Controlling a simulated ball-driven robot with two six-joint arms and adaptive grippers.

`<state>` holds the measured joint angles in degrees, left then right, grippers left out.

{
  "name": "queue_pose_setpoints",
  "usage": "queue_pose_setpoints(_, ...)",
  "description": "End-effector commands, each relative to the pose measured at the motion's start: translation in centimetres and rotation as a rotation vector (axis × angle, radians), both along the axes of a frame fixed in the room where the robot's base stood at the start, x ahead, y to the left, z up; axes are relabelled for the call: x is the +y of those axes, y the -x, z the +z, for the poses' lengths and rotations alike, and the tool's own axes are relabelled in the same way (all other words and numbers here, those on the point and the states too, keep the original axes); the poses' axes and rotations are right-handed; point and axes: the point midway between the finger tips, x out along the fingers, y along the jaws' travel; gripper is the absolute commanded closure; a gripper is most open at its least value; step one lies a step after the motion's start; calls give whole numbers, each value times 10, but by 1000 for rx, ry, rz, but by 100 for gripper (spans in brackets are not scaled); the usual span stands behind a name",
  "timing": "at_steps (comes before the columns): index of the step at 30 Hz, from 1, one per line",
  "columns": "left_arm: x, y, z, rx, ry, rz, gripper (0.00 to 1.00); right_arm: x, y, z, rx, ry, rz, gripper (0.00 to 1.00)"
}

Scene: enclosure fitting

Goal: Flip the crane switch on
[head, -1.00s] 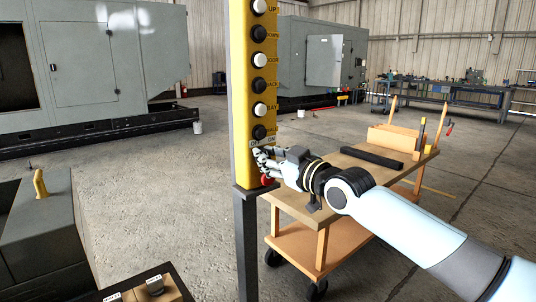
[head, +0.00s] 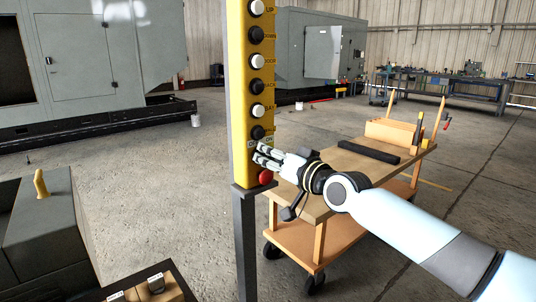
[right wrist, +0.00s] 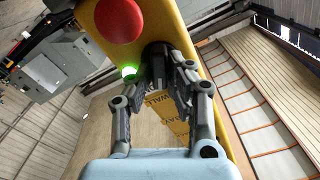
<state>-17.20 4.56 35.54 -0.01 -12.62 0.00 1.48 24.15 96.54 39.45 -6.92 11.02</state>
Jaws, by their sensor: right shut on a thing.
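The yellow crane control box (head: 238,90) stands upright on a grey post, with a column of black and white buttons and a red button (head: 265,177) at its lower end. My right gripper (head: 257,155) is at the lower part of its face, just above the red button. In the right wrist view the gripper (right wrist: 168,75) is shut on the black crane switch (right wrist: 157,55). A green lamp (right wrist: 129,71) glows beside the switch, near the red button. The fingers hide most of the switch, so its exact angle is hard to tell. My left gripper is out of view.
A wooden cart (head: 325,212) with a dark bar (head: 369,152) on top stands right of the post, below my right arm. A dark box with a yellow handle (head: 41,184) is at the left. Grey machine enclosures (head: 80,65) stand behind. Open floor lies between.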

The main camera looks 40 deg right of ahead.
Motion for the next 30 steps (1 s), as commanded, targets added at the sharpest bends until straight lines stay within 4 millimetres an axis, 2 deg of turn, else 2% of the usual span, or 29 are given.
queue_pose_setpoints(9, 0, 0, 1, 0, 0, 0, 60, -1, 0, -2, 10, -77, 0, 100)
queue_pose_setpoints(22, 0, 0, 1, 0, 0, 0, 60, -1, 0, -2, 10, -86, 0, 100)
queue_pose_setpoints(23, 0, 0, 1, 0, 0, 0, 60, -1, 0, -2, 11, -86, 0, 80)
queue_pose_setpoints(24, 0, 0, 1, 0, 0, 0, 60, -1, 0, -2, 11, -86, 0, 75)
queue_pose_setpoints(27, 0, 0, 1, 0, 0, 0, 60, -1, 0, -2, 10, -85, 0, 62)
queue_pose_setpoints(30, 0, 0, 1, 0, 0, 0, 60, -1, 0, -1, 9, -85, 0, 62)
